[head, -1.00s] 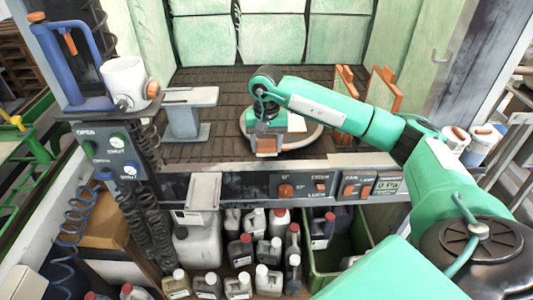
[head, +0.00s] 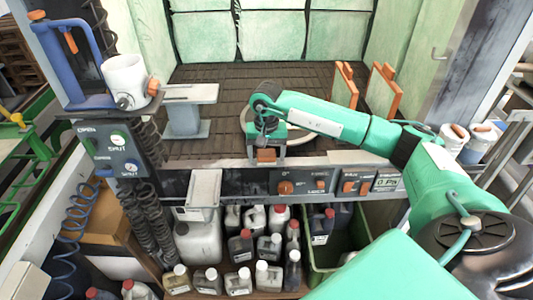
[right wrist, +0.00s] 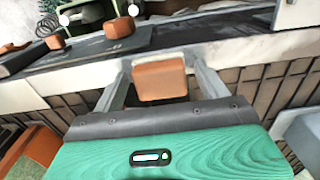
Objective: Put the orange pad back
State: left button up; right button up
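The orange pad (head: 266,155) is at the front edge of the booth, below my right gripper (head: 267,147). In the right wrist view the orange pad (right wrist: 160,82) sits between the two grey fingers, with a pale piece behind it at the fingertips. The right gripper (right wrist: 160,70) appears shut on it, though the contact is partly hidden by the pad. My left gripper is in neither current view.
A pale ring (head: 247,122) lies on the brown slatted booth floor (head: 230,85), partly hidden by my arm. A grey stand (head: 183,118) is left, and orange-edged panels (head: 384,92) are right. A control panel (head: 320,183) runs along the front, above several bottles.

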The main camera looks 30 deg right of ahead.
aim_at(266, 152)
pick_arm(q)
jog(key=shift+r, duration=0.1)
pick_arm(e)
jog(key=shift+r, duration=0.15)
jog(key=shift+r, duration=0.2)
notch_tip(266, 152, up, 6)
jog(key=shift+r+b, duration=0.1)
jog(key=shift+b, duration=0.8)
pick_arm(q)
jog(key=shift+w+f+b, duration=0.45)
jog(key=shift+w+f, duration=0.25)
jog(key=shift+f, duration=0.3)
pick_arm(e)
jog(key=shift+r, duration=2.75)
pick_arm(q)
jog(key=shift+w, duration=0.1)
